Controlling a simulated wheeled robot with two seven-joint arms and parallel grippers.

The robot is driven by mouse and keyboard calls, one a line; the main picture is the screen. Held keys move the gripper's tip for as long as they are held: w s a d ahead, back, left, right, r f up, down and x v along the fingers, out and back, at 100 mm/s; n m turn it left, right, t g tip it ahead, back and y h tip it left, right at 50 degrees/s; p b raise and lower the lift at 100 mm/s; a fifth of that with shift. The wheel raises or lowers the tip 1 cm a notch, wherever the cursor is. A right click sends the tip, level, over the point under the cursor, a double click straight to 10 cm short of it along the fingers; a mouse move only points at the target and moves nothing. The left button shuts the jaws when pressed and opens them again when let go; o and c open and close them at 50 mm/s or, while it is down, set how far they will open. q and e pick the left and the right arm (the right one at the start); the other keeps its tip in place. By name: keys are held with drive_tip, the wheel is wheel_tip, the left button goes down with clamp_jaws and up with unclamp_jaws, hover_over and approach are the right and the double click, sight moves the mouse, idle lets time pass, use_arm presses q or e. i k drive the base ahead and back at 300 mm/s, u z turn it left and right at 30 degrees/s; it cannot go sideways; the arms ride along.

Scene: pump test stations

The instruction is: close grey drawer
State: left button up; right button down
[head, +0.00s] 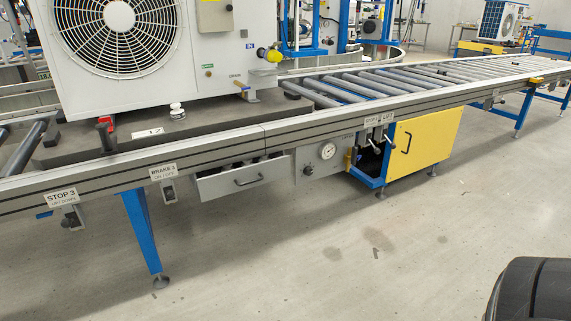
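The grey drawer (243,180) is under the front edge of the conveyor, left of the pressure gauge. It is pulled out, with a gap showing above its front panel and dark contents partly visible inside. Neither of my grippers is in view. A dark rounded shape at the lower right corner is cut off by the frame.
A yellow cabinet door (424,143) stands out below the conveyor, right of the gauge panel (326,160). A blue leg (143,232) with a round foot stands left of the drawer. A heat pump unit (130,50) sits on the conveyor. The floor (300,255) in front is clear.

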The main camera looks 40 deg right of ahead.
sight(212, 184)
drive_tip(key=z, duration=0.7)
drive_tip(key=i, duration=1.7)
drive_tip(key=z, duration=0.3)
